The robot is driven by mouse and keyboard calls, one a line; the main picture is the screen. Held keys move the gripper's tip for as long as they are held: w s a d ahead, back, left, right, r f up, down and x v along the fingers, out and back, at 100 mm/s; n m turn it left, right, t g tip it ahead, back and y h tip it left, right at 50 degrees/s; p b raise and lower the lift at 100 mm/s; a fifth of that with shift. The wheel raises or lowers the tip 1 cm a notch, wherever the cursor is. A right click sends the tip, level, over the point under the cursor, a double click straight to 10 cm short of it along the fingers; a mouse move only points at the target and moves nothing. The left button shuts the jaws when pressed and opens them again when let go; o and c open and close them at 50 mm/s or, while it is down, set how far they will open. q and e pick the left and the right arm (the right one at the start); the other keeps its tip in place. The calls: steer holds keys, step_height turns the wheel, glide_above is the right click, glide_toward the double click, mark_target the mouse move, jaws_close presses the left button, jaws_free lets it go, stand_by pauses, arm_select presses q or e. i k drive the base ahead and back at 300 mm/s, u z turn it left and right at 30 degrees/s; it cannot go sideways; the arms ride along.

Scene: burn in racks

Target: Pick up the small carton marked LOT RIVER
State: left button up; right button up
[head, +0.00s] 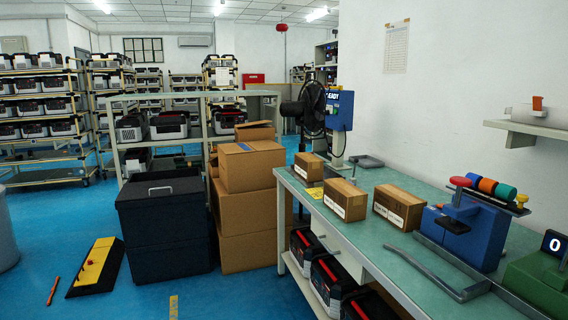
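Three small brown cartons with white labels stand on the green-topped bench (375,246). One carton (309,168) is at the bench's far left end. A second carton (345,201) is nearer, in the middle, and a third carton (400,206) stands to its right, near the wall. The print on their labels is too small to read, so I cannot tell which is marked LOT RIVER. Neither of my grippers is in view.
A blue device (462,232) and a bent grey metal bar (437,279) are right of the cartons. A black fan (310,110) stands behind the bench. Large cardboard boxes (250,167) and black bins (165,225) stand left.

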mark_target(309, 166)
steer(key=u, duration=0.3)
steer(key=i, duration=2.6)
steer(key=z, duration=0.1)
